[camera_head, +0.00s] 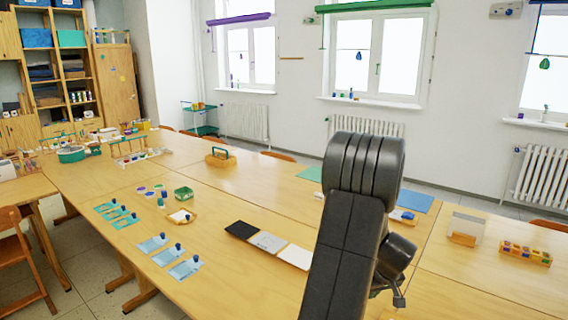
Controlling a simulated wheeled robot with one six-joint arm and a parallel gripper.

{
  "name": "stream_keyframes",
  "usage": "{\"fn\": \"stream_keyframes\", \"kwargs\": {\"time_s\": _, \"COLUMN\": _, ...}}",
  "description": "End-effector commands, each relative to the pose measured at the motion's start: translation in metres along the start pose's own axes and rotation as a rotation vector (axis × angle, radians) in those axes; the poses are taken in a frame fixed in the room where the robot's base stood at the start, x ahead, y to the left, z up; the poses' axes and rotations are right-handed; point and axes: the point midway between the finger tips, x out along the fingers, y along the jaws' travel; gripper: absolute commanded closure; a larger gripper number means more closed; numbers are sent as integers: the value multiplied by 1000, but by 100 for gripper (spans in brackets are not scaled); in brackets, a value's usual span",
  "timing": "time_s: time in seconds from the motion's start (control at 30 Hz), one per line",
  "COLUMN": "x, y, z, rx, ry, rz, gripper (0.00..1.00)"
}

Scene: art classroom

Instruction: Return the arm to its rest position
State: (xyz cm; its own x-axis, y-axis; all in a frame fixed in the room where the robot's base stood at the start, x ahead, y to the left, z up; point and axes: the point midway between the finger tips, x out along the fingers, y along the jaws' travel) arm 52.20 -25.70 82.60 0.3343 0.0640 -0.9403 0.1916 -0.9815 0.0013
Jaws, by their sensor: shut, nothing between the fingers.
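My dark grey arm (350,235) rises from the bottom of the head view, right of centre, with a thick ribbed joint at its top. It folds back down behind itself on the right. My gripper (399,298) shows only as a small dark end low beside the arm, mostly hidden by the arm's links. It is shut and holds nothing, above the table (235,270).
Black, grey and white cards (268,242) lie just left of my arm. Blue cards with small bottles (185,267) lie further left. A blue sheet (414,201), a card holder (465,228) and a wooden paint tray (525,254) are to the right. Bare tabletop shows in front.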

Motion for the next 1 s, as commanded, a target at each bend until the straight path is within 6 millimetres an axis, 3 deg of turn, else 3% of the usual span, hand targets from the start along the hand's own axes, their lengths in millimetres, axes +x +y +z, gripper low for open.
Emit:
{"fn": "stream_keyframes", "kwargs": {"time_s": 0.03, "x": 6, "y": 0, "z": -10, "rx": -4, "ry": 0, "rz": -1, "gripper": 100}}
{"fn": "stream_keyframes", "kwargs": {"time_s": 0.1, "x": -7, "y": 1, "z": -18, "rx": -1, "ry": 2, "rz": 2, "gripper": 100}}
{"fn": "stream_keyframes", "kwargs": {"time_s": 0.57, "x": -96, "y": 1, "z": -16, "rx": 0, "ry": 2, "rz": 3, "gripper": 100}}
{"fn": "stream_keyframes", "kwargs": {"time_s": 0.8, "x": -99, "y": 11, "z": 21, "rx": 184, "ry": -16, "rz": 72, "gripper": 100}}
{"fn": "stream_keyframes", "kwargs": {"time_s": 1.0, "x": -102, "y": 16, "z": 39, "rx": 289, "ry": -16, "rz": 115, "gripper": 100}}
